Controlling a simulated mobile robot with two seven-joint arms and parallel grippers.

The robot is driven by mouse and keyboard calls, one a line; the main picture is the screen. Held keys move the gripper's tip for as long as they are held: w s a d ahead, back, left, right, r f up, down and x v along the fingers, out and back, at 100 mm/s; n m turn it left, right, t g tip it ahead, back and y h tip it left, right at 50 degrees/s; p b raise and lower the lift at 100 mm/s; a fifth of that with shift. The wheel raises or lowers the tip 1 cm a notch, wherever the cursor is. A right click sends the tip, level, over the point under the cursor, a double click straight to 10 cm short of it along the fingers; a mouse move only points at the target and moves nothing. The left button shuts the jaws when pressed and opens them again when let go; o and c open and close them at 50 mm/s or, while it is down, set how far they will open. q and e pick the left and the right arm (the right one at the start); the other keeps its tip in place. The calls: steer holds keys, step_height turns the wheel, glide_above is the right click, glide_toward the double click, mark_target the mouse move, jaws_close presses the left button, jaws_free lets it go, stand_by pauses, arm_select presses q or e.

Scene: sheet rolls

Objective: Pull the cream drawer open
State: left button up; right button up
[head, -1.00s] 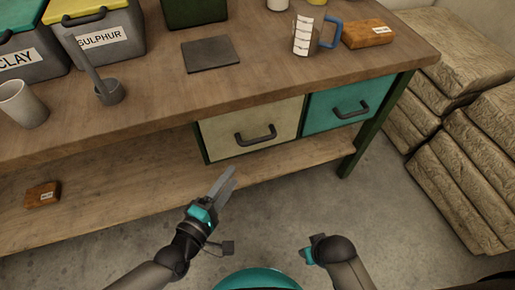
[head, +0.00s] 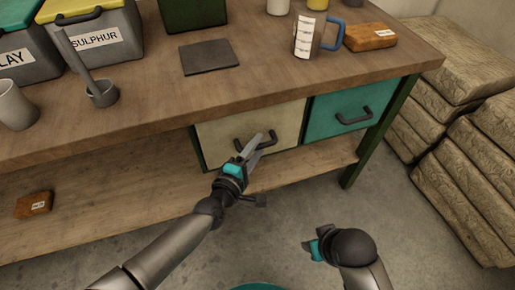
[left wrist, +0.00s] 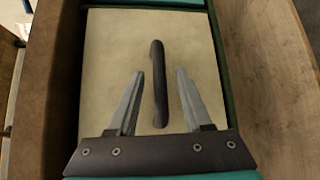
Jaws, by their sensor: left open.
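The cream drawer (head: 218,138) sits shut under the bench top in the head view, left of a teal drawer. Its dark bar handle (head: 270,143) is partly hidden behind my left gripper (head: 262,142). In the left wrist view the cream drawer front (left wrist: 110,60) fills the middle, and the handle (left wrist: 158,80) stands between the two open fingers of my left gripper (left wrist: 158,92). The fingers are not touching the handle. My right gripper (head: 313,246) is low over the floor, away from the drawers; its fingers are too small to judge.
The teal drawer (head: 335,100) is beside the cream one, near a green bench leg (head: 366,150). The lower shelf (head: 120,195) holds a brown block (head: 35,204). Stacked sacks (head: 460,165) stand at the right. The bench top (head: 150,100) overhangs the drawers.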

arm_select(q)
steer(key=shift+w+d, duration=0.2)
steer(key=shift+w, duration=0.15)
jaws_close()
steer(key=shift+f, duration=0.1)
stand_by(1.2)
